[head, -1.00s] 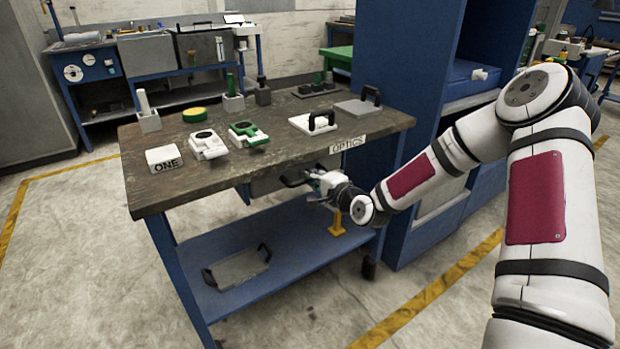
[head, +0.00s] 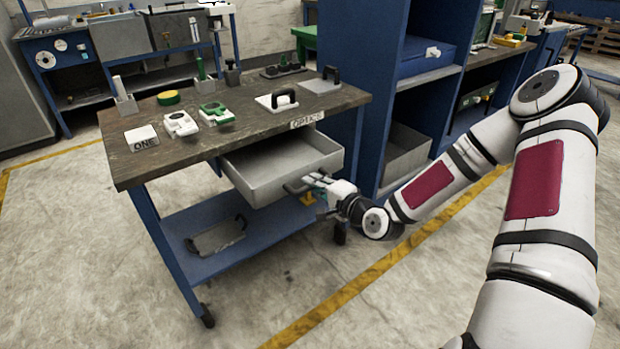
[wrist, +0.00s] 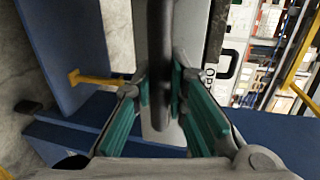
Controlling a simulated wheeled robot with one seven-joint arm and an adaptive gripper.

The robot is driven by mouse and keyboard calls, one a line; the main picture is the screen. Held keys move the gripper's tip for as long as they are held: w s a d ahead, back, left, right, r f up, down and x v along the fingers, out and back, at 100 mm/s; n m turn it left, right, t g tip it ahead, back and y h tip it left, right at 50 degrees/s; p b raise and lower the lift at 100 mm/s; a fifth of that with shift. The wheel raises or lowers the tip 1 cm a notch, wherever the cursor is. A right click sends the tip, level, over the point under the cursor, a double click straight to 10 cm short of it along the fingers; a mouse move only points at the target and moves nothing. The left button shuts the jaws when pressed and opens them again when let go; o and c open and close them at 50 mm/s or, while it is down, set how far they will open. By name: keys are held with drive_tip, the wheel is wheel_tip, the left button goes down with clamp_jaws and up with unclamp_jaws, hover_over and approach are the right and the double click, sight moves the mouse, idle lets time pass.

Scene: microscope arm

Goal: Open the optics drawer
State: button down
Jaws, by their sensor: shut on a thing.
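The optics drawer (head: 262,187) is a grey open-topped box under the workbench top, pulled well out towards me, and its visible inside looks empty. The OPTICS label (head: 307,120) is on the bench edge above it. My gripper (head: 308,184) is at the drawer's front, shut on its dark handle (head: 294,188). In the wrist view the dark handle bar (wrist: 160,60) stands between the green finger pads of my gripper (wrist: 166,98). The drawer front (wrist: 140,40) lies behind the bar.
The bench top (head: 240,133) holds a block marked ONE (head: 141,137), white and green fixtures and handled plates. A grey tray (head: 216,238) lies on the blue lower shelf (head: 195,270). A blue cabinet (head: 425,60) stands right of the bench. Floor in front is clear.

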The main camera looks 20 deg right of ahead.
drive_tip(key=shift+s, duration=0.15)
drive_tip(key=c, duration=1.6)
unclamp_jaws()
drive_tip(key=shift+o, duration=0.2)
drive_tip(key=v, duration=1.2)
drive_tip(key=shift+f, duration=0.1)
